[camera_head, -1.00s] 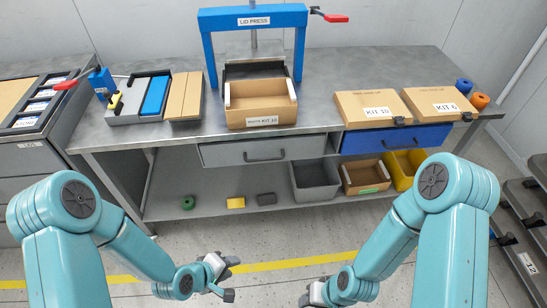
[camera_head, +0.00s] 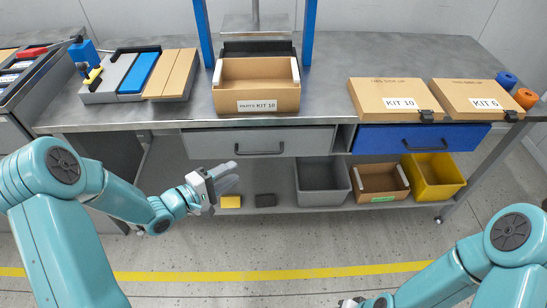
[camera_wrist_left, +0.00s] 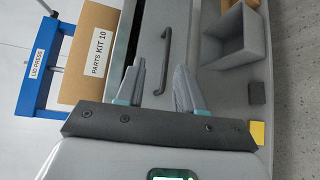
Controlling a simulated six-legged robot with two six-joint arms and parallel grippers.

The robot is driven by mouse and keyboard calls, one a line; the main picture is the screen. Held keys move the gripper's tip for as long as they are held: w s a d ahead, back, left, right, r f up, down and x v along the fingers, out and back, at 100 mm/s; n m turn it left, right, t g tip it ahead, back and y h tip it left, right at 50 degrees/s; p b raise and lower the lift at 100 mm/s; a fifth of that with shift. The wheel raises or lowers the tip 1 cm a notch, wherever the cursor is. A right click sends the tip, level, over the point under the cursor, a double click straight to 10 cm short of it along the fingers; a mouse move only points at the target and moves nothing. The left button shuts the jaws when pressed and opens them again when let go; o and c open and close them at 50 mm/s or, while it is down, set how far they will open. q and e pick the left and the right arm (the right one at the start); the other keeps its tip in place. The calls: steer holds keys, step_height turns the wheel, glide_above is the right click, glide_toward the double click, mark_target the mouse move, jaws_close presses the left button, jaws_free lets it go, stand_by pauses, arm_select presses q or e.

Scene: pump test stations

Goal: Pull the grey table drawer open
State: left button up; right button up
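The grey table drawer (camera_head: 212,144) is shut under the tabletop, left of the blue drawer. Its dark bar handle (camera_head: 259,149) is on the front; in the left wrist view the handle (camera_wrist_left: 166,48) stands ahead, in line with the gap between my fingers. My left gripper (camera_head: 229,178) is left of the handle and lower in the head view. In the left wrist view, the left gripper (camera_wrist_left: 163,82) is open and empty, apart from the handle. My right gripper (camera_head: 350,303) is barely in view at the bottom edge; its fingers cannot be made out.
A blue drawer (camera_head: 380,140) is right of the grey one. A grey bin (camera_head: 322,199), a cardboard box (camera_head: 380,197) and a yellow bin (camera_head: 456,189) sit on the lower shelf. A yellow block (camera_head: 230,202) and a dark block (camera_head: 265,200) lie near my left gripper.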

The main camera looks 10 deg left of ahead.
mark_target(260, 153)
arm_select(q)
steer(key=shift+n+y, duration=0.3)
steer(key=shift+y, duration=0.1)
steer(key=b+x, duration=0.1)
steer(key=x, duration=0.3)
steer(key=a+f+b+x, duration=0.1)
steer(key=x, duration=0.4)
steer(key=w+a+f+b+x, duration=0.1)
steer(key=x, duration=0.4)
steer(key=shift+w, duration=0.15)
arm_select(e)
step_height(260, 153, down, 4)
steer(key=shift+s+a+r, duration=0.1)
steer(key=shift+s+a, duration=0.05)
arm_select(q)
jaws_close()
